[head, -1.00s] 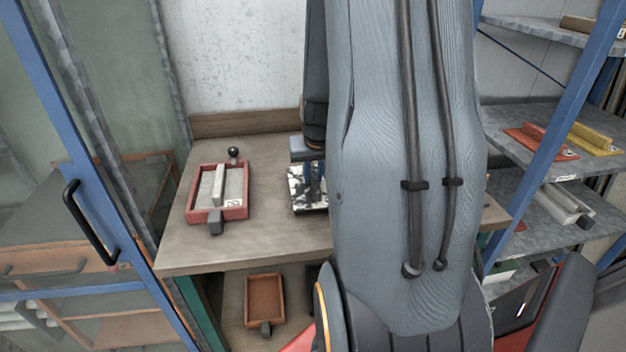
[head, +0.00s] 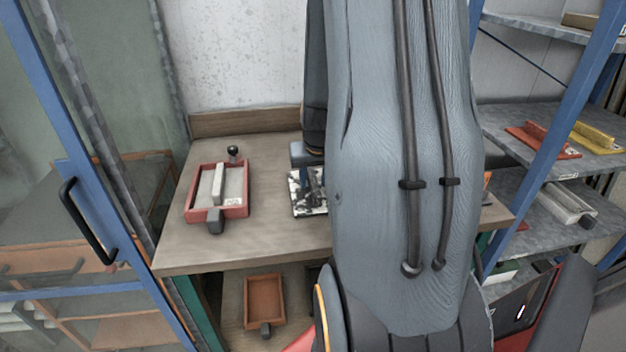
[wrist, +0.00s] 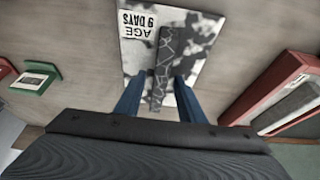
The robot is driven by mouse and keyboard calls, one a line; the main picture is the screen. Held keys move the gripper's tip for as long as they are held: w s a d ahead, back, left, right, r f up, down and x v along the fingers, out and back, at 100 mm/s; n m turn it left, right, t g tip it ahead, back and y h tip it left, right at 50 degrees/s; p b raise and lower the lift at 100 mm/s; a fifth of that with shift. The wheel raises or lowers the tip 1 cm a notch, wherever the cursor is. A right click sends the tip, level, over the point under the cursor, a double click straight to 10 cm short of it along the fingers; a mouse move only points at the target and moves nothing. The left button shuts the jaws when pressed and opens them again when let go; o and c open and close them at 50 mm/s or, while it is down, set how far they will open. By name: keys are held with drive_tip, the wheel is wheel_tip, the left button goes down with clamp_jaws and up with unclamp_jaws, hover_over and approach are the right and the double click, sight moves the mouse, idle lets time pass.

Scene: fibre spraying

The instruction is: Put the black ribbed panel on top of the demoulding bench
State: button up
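A mottled black-and-white panel (wrist: 195,45) with a dark raised rib and an "AGE 9 DAYS" label lies flat on a wooden-topped table (wrist: 75,50). In the head view the panel (head: 299,205) is partly hidden by my arm. No plain black panel shows clearly, and I cannot tell whether this table is the demoulding bench. My gripper (wrist: 158,80) is above the panel, its blue fingers apart on either side of the rib. A gap shows between the left finger and the rib.
A red mould (head: 247,203) holding a pale ribbed piece stands left of the panel. A brown tray (head: 264,300) sits below the tabletop. Shelves (head: 500,125) with red and yellow pieces stand right. A blue-framed glass door (head: 60,130) is at left. The table's front left is clear.

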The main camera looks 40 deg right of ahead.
drive_tip(key=shift+r, duration=0.1)
drive_tip(key=shift+r+p, duration=0.35)
drive_tip(key=shift+r, duration=0.05)
drive_tip(key=v, duration=1.1)
drive_tip(key=s+a+f+n+g+y, duration=0.1)
drive_tip(key=s+a+f+n, duration=0.1)
drive_tip(key=a, duration=1.1)
drive_tip(key=s+a+f+n+g+y, duration=0.1)
drive_tip(key=s+a+f+n, duration=0.2)
drive_tip(key=a, duration=1)
drive_tip(key=shift+s+f+n, duration=0.2)
drive_tip(key=shift+f+n, duration=0.2)
drive_tip(key=shift+n, duration=0.3)
drive_tip(key=shift+c, duration=0.6)
drive_tip(key=shift+d, duration=0.15)
